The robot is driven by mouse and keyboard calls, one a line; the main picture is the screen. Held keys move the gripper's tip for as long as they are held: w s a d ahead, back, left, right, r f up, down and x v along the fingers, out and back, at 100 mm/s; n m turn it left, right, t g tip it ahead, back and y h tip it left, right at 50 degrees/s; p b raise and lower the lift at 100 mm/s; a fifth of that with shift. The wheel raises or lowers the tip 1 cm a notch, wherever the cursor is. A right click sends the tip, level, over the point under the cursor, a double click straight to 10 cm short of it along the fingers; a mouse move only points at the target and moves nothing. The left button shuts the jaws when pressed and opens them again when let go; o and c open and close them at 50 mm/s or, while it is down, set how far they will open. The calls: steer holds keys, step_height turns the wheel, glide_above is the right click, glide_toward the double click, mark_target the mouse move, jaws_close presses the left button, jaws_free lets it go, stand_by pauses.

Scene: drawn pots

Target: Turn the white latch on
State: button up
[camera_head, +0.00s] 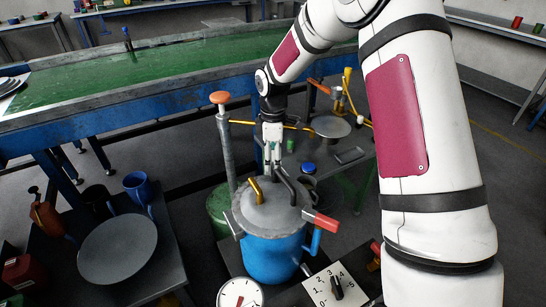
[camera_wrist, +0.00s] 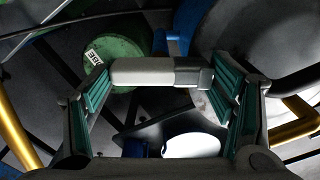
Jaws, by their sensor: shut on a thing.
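My gripper (camera_head: 272,168) hangs over the grey lid (camera_head: 262,216) of a blue pot (camera_head: 272,260). In the wrist view my gripper (camera_wrist: 161,95) has its two green-padded fingers set apart. A short white bar with a dark grey right end, which looks like the white latch (camera_wrist: 155,72), spans between them, and they are shut on it. In the head view I cannot make the latch out clearly at the fingertips. A black handle (camera_head: 285,182) and a yellow handle (camera_head: 257,190) stand on the lid. A red-ended lever (camera_head: 322,222) sticks out at its right.
A post with an orange knob (camera_head: 220,97) stands left of my gripper. A dial (camera_head: 240,294) and a numbered knob plate (camera_head: 337,288) lie in front. A dark plate (camera_head: 118,250) is at left. A green-topped bench (camera_head: 150,65) runs behind.

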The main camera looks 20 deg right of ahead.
steer(key=o, duration=1.1)
steer(key=shift+o, duration=0.2)
